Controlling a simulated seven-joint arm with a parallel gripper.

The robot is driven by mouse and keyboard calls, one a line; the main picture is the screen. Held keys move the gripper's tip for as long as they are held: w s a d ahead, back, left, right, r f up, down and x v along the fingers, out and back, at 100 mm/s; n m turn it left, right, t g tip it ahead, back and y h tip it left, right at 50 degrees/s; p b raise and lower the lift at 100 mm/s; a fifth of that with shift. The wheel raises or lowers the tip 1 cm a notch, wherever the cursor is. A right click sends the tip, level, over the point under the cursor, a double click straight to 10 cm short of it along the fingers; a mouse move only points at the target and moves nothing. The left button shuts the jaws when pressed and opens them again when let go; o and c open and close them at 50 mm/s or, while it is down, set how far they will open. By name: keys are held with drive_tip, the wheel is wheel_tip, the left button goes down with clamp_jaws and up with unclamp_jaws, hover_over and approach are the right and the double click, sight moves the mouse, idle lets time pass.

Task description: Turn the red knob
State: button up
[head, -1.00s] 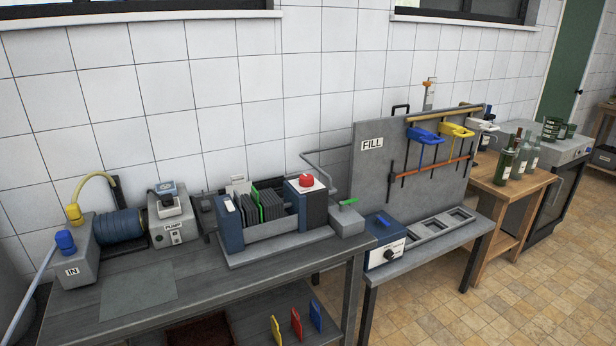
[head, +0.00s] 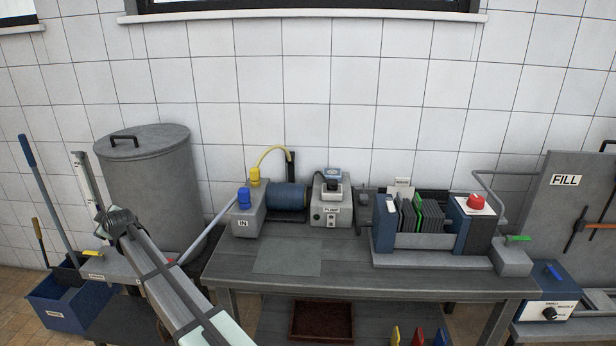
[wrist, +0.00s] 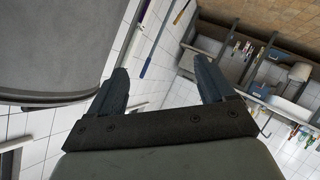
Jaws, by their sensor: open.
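A red knob (head: 476,202) sits on a white plate on top of the dark blue end block of the plate filter, right of centre in the head view. A smaller red piece (head: 170,261), partly hidden by my arm, shows by the foot of the grey tank (head: 155,185). My gripper (head: 104,214) is in front of the tank at the left, far from the knob on the filter. In the wrist view my gripper (wrist: 160,70) is open with nothing between its fingers. The red knob cannot be made out there.
The grey bench (head: 360,272) carries the IN box (head: 248,217), the pump (head: 331,212) and the filter; its front left is clear. A bent grey pipe (head: 497,182) rises beside the knob. A FILL panel (head: 566,205) stands at right, a blue bin (head: 68,303) at left.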

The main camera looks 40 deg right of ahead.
drive_tip(key=w+r+n+t, duration=0.1)
drive_tip(key=w+r+t, duration=0.1)
drive_tip(key=r, duration=0.7)
drive_tip(key=w+r+t, duration=0.1)
drive_tip(key=w+r, duration=0.2)
drive_tip(key=r, duration=0.7)
drive_tip(key=w+d+r+t, duration=0.1)
drive_tip(key=d+r, duration=0.5)
drive_tip(key=r, duration=0.3)
drive_tip(key=s+d+f+m+g+h, duration=0.15)
drive_tip(key=s+d, duration=0.25)
drive_tip(key=d, duration=1.2)
drive_tip(key=s+d+f+m+g+h, duration=0.15)
drive_tip(key=s+d, duration=0.25)
drive_tip(key=d, duration=1.3)
drive_tip(key=s+d+f+m+g+h, duration=0.15)
drive_tip(key=s+d, duration=0.25)
drive_tip(key=d, duration=1.2)
drive_tip(key=s+d+f+g+h, duration=0.1)
drive_tip(key=s+d+f+g, duration=0.2)
drive_tip(key=s+d, duration=1.05)
drive_tip(key=m+g+y, duration=0.3)
drive_tip(key=m+g, duration=0.2)
drive_tip(key=m, duration=0.1)
approach(478, 198)
drive_tip(key=x, duration=0.9)
drive_tip(key=shift+a+f, duration=0.1)
drive_tip(key=shift+a, duration=0.05)
